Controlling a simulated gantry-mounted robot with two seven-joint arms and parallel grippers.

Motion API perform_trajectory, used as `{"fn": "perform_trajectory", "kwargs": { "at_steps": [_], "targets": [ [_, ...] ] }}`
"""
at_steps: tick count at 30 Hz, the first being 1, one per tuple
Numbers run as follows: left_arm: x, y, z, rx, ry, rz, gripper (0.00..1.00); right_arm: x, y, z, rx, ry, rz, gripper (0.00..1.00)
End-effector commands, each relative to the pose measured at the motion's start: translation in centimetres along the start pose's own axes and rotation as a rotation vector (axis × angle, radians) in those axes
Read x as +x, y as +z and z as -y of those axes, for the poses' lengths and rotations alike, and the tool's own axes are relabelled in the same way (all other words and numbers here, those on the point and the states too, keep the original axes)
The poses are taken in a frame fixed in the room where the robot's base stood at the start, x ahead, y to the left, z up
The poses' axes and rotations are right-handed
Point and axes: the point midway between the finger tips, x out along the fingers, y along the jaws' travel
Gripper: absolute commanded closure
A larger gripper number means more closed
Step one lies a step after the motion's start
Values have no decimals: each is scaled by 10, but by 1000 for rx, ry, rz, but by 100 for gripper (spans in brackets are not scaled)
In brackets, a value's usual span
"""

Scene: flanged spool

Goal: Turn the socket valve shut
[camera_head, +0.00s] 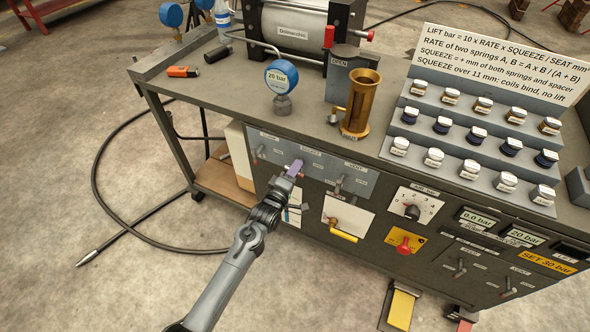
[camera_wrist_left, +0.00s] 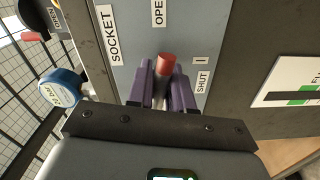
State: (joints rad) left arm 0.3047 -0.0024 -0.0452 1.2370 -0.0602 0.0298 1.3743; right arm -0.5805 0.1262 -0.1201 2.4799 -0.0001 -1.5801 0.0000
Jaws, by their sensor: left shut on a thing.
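The socket valve's lever shows as a red tip (camera_wrist_left: 166,63) on the grey valve panel (camera_wrist_left: 130,75) in the left wrist view. The panel there reads SOCKET, OPEN and SHUT. My left gripper (camera_wrist_left: 165,88) has its purple fingers shut on the lever, one on each side, with the red end standing out between them. The lever's lower part is hidden by the fingers, and I cannot tell its exact angle. In the head view my left gripper (camera_head: 296,167) is at the middle of the bench's front panel and covers the lever. My right gripper is not in view.
Other levers sit on either side, one at the left (camera_head: 258,152) and one at the right (camera_head: 339,184). A yellow handle (camera_head: 343,236) and a red knob (camera_head: 405,245) are lower down. A blue gauge (camera_head: 281,77) stands on the bench top above.

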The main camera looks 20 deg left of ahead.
Motion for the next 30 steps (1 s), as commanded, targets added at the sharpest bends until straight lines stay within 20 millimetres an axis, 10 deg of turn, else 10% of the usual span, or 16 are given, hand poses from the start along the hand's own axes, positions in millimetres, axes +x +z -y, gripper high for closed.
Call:
{"fn": "perform_trajectory", "kwargs": {
  "at_steps": [30],
  "targets": [
    [0,0,-2,768,1,1,100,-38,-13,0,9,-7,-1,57]
  ]
}}
